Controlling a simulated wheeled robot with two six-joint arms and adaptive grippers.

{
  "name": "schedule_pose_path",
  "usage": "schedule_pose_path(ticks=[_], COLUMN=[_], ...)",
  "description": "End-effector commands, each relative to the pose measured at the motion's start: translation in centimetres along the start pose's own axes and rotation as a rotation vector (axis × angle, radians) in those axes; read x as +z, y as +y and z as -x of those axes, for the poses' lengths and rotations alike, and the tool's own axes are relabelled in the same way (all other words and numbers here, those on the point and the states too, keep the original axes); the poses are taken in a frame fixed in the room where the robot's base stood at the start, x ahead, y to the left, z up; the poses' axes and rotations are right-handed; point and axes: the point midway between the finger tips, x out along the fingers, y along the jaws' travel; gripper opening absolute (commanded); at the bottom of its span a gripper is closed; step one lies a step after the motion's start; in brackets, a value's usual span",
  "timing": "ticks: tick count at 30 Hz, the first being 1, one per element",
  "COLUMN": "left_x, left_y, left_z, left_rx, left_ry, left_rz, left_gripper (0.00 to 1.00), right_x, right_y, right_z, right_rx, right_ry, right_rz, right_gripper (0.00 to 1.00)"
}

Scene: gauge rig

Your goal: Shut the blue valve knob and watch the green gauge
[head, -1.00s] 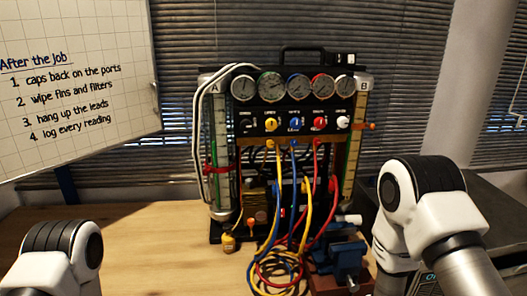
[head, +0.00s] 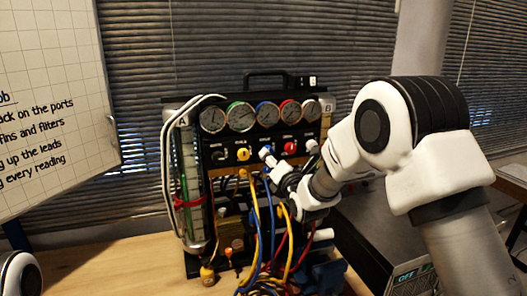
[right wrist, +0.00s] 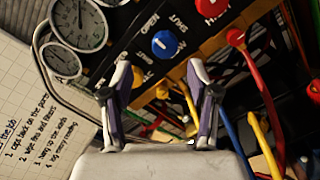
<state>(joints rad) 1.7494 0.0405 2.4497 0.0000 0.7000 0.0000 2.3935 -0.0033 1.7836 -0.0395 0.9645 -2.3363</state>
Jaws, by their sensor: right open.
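The blue valve knob (right wrist: 165,44) sits on the black panel in the right wrist view, beside printed OPEN and SHUT labels. I cannot tell which label its pale mark lines up with. My right gripper (right wrist: 160,72) is open, its fingertips to either side just below the knob, apart from it. In the head view my right gripper (head: 274,163) is in front of the panel and mostly hides the blue knob. The green-rimmed gauge (head: 241,116) is second from left in the gauge row; its needle is too small to read. My left gripper is out of view.
A yellow knob (head: 243,154) and a red knob (head: 290,147) flank the blue one. Coloured hoses (head: 257,220) hang below the panel. The bench (head: 130,270) is clear at left.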

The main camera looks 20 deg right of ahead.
Motion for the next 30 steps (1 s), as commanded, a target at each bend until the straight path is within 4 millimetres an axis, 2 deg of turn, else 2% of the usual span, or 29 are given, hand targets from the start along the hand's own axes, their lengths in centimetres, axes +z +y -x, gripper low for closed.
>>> schedule_pose_path(ticks=[3, 9, 12, 19, 24, 30], left_x=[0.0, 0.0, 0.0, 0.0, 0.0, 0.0], left_y=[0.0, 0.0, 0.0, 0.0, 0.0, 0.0], left_z=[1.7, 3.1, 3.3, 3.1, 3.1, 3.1], left_rx=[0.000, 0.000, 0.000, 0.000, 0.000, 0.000], left_ry=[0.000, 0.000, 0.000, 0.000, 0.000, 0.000], left_rz=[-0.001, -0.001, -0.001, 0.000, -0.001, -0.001], left_gripper=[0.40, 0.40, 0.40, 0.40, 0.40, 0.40], right_x=[0.3, 0.2, 0.0, -0.1, -0.1, -0.1], right_y=[0.3, 0.2, 0.0, -0.1, -0.1, -0.1], right_z=[-2.3, -5.7, -6.4, -6.5, -6.5, -6.5], right_rx=[-0.001, -0.001, -0.002, -0.002, -0.003, -0.003], right_ry=[0.000, 0.001, 0.001, 0.002, 0.002, 0.002], right_rz=[-0.002, -0.004, -0.004, -0.005, -0.005, -0.007], right_gripper=[0.60, 0.60, 0.60, 0.60, 0.00, 0.00])
